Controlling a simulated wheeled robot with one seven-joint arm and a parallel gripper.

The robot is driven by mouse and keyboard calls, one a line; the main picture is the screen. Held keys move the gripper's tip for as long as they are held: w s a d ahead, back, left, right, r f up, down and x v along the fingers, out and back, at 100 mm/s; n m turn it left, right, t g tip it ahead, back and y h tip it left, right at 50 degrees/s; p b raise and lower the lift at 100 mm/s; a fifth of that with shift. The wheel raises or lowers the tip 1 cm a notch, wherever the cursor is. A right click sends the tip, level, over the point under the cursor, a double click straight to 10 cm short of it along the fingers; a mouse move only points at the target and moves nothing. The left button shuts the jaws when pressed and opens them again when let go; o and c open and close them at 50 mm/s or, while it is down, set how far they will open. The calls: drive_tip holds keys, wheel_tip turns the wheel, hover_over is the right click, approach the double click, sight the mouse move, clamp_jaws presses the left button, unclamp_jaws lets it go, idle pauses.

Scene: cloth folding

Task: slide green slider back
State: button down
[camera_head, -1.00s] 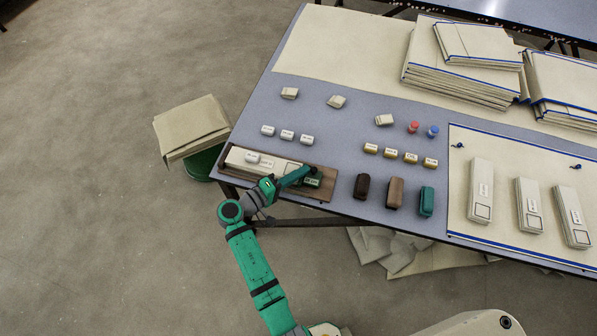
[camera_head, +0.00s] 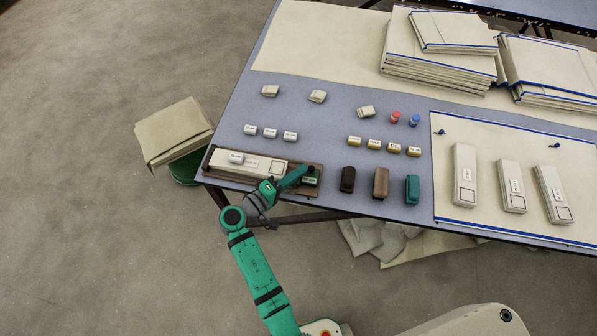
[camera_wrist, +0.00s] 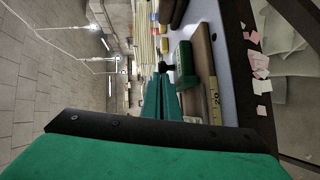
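The green slider (camera_head: 311,180) is a small dark green block with a pale label, in the right end of a brown tray (camera_head: 318,191) at the table's front left edge. A dark knob shows at its top. My gripper (camera_head: 305,171) reaches in from the front left, its fingertips at this knob. In the wrist view the green fingers (camera_wrist: 161,83) come together at the black knob (camera_wrist: 165,68), which they partly hide. The green block (camera_wrist: 186,65) is just right of the tips. A long white block (camera_head: 250,165) lies in the tray, with a gap between it and the slider.
Black, brown and green blocks (camera_head: 412,190) stand right of the tray. Small white and yellow labelled pieces lie behind. A cream board (camera_head: 480,220) with long white pieces is at the right. A box (camera_head: 174,130) stands beyond the table's left edge.

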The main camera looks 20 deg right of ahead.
drive_tip(key=a, duration=0.1)
drive_tip(key=w+a, duration=0.1)
drive_tip(key=a, duration=0.1)
drive_tip(key=shift+w+a+r, duration=0.1)
drive_tip(key=shift+w+r, duration=0.05)
drive_tip(key=shift+r, duration=0.25)
drive_tip(key=v, duration=1)
drive_tip(key=shift+a, duration=0.3)
drive_tip(key=shift+w+f, duration=0.1)
